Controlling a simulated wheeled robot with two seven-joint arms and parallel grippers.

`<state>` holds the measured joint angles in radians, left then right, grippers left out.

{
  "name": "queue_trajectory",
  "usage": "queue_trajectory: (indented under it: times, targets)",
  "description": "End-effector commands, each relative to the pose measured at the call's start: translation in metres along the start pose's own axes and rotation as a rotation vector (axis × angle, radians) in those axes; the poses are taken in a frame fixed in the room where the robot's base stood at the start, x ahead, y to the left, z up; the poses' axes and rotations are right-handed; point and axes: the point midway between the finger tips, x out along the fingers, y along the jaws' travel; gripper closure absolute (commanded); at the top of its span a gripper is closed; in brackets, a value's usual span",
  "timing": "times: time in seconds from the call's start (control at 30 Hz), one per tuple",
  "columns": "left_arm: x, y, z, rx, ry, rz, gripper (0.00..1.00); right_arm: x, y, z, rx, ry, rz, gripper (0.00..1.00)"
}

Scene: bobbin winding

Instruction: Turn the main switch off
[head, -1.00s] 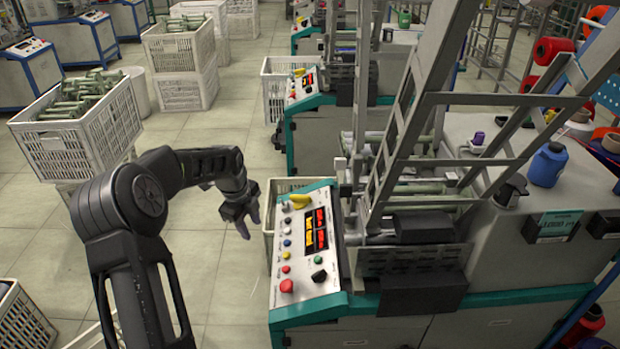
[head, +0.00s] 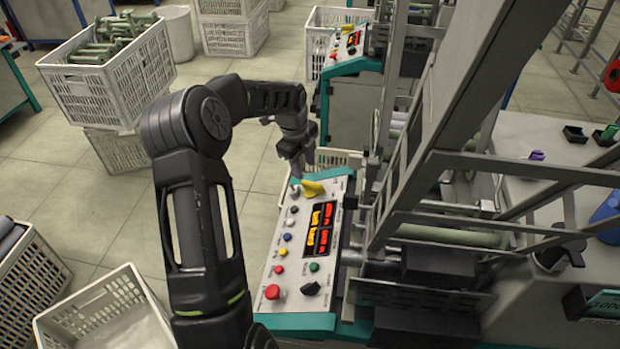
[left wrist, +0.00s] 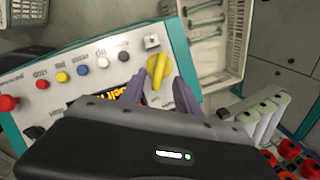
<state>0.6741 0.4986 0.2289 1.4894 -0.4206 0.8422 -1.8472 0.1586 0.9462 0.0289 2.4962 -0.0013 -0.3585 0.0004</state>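The control panel (head: 292,246) slopes at the front of the winding machine. A yellow rotary knob, the main switch (head: 312,188), sits at its far end; it also shows in the left wrist view (left wrist: 158,70). My left gripper (head: 296,172) is just above and beside the knob, pointing down. In the left wrist view its two fingers (left wrist: 158,92) are apart, with the knob beyond and between the tips. The fingers do not look closed on it; whether they touch it cannot be told. My right gripper is not in view.
The panel has a red button (head: 272,291), several small coloured buttons, a black knob (head: 310,289) and a lit display (head: 320,228). The machine's metal frame (head: 440,160) rises right of the panel. A white crate (head: 108,312) stands at lower left.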

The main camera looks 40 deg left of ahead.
Motion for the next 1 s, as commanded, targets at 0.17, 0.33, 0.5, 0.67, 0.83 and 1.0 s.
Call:
queue_trajectory:
  times: [0.17,0.33,0.5,0.67,0.83,1.0]
  targets:
    - [0.007,0.0,0.0,0.0,0.001,0.002,0.62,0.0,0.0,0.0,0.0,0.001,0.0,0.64]
    - [0.028,0.001,-0.001,0.001,0.002,0.003,0.62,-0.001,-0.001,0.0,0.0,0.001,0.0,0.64]
    - [0.055,0.0,-0.001,0.001,0.002,0.002,0.62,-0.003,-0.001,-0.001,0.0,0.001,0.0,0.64]
    - [0.073,0.0,0.0,0.0,0.001,0.002,0.62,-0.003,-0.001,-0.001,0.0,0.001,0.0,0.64]
    - [0.078,0.0,0.0,0.0,0.0,-0.001,0.62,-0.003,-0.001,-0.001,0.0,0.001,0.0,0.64]
    - [0.078,0.0,0.0,0.0,0.0,-0.001,0.62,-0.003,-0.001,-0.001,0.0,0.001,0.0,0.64]
